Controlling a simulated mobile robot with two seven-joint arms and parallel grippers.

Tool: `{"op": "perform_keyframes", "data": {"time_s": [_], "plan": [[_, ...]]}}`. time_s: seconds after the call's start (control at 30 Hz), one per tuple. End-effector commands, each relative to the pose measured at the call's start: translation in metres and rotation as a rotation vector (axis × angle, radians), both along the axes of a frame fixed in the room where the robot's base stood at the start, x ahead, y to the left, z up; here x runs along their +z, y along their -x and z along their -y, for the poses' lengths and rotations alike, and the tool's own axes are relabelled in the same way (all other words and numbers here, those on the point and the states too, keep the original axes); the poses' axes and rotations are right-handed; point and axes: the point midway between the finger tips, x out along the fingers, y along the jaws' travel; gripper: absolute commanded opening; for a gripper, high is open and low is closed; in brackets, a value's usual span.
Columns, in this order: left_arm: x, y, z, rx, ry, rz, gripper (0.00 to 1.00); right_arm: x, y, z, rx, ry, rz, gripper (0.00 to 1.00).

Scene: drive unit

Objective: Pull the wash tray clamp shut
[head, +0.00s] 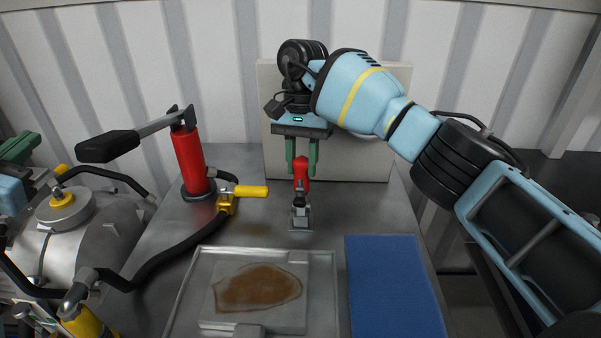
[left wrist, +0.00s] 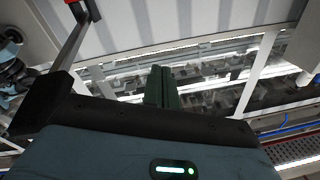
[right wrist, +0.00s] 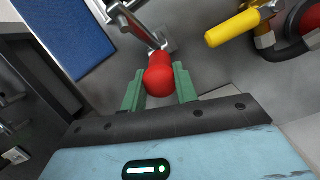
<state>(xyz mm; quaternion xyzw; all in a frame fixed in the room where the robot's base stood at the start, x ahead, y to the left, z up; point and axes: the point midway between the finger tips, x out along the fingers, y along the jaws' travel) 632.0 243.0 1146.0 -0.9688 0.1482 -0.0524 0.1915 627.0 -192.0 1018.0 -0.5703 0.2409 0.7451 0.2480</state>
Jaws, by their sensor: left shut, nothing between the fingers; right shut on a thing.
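The clamp is a small metal toggle clamp (head: 301,216) with a red handle (head: 301,182), standing behind the metal wash tray (head: 187,291). The handle points up in the head view. My right gripper (head: 301,170) comes from above with its green fingers on either side of the red grip. The right wrist view shows the red handle (right wrist: 159,82) held between those fingers, with the metal clamp arm beyond it. My left gripper (head: 17,147) is at the far left edge, away from the clamp. In the left wrist view its green fingers (left wrist: 162,82) are together and empty.
A red hand pump (head: 189,158) with a black lever stands left of the clamp. A yellow-handled valve (head: 250,191) and black hose lie close by. A blue mat (head: 394,288) lies right of the tray. A brown-stained plate (head: 258,289) sits in the tray.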

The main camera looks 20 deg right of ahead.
Motion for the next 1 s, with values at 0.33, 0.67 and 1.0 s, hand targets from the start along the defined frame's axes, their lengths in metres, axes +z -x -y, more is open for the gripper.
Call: {"op": "perform_keyframes", "data": {"time_s": [0.33,0.67,1.0], "plan": [[0.144,0.034,0.145,-0.276,-0.177,0.191,0.00,0.000,0.000,0.000,0.000,0.000,0.001,0.00],[0.176,0.102,0.289,-0.457,-0.559,0.254,0.00,0.000,0.000,0.000,0.000,0.000,0.001,0.00],[0.046,0.114,0.362,-0.436,-0.956,0.058,0.00,0.000,0.000,0.000,0.001,-0.001,0.001,0.00]]}}
